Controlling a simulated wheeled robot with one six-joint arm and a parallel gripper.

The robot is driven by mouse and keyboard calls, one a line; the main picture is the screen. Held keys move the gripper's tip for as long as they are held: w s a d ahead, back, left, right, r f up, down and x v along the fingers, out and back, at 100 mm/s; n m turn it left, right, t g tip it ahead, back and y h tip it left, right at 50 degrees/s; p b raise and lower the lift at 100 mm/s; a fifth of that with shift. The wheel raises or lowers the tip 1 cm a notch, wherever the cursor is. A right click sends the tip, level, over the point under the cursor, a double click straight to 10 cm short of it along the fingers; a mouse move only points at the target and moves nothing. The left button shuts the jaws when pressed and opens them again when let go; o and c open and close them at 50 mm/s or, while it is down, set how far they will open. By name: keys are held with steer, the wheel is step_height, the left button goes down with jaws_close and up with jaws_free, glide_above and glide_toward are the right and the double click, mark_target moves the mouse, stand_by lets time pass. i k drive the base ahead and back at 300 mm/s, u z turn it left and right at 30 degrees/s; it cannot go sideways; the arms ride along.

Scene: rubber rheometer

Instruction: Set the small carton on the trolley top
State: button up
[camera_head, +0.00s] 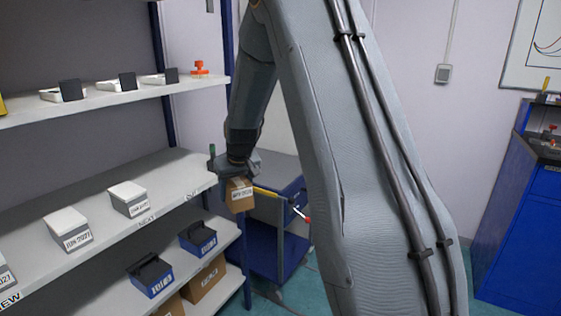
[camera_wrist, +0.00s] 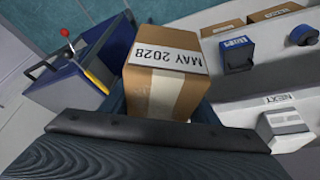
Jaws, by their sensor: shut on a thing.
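The small carton (camera_wrist: 165,80) is brown cardboard with a pale tape strip and a label reading MAY 2028. My gripper (camera_head: 236,172) is shut on it, and the carton (camera_head: 240,195) hangs below the jaws in the head view. It is in front of the shelf's right end, with the trolley behind it. The blue trolley (camera_head: 282,238) stands right of the shelf; its grey top (camera_head: 276,170) is partly hidden by my arm and gripper. In the wrist view the trolley (camera_wrist: 72,75) is left of the carton. My fingertips are mostly hidden.
The shelf unit (camera_head: 172,178) at left holds white boxes, blue bins (camera_head: 198,238) and larger cartons (camera_head: 205,280). A yellow bar with a red-tipped lever (camera_head: 306,218) sticks out by the trolley's near side. A blue cabinet (camera_head: 520,215) stands at far right.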

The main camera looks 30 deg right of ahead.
mark_target(279, 168)
steer(key=z, duration=0.75)
steer(key=i, duration=0.6)
steer(key=z, duration=0.65)
steer(key=i, duration=0.75)
steer(key=u, duration=0.55)
steer(key=i, duration=0.75)
steer(key=u, duration=0.7)
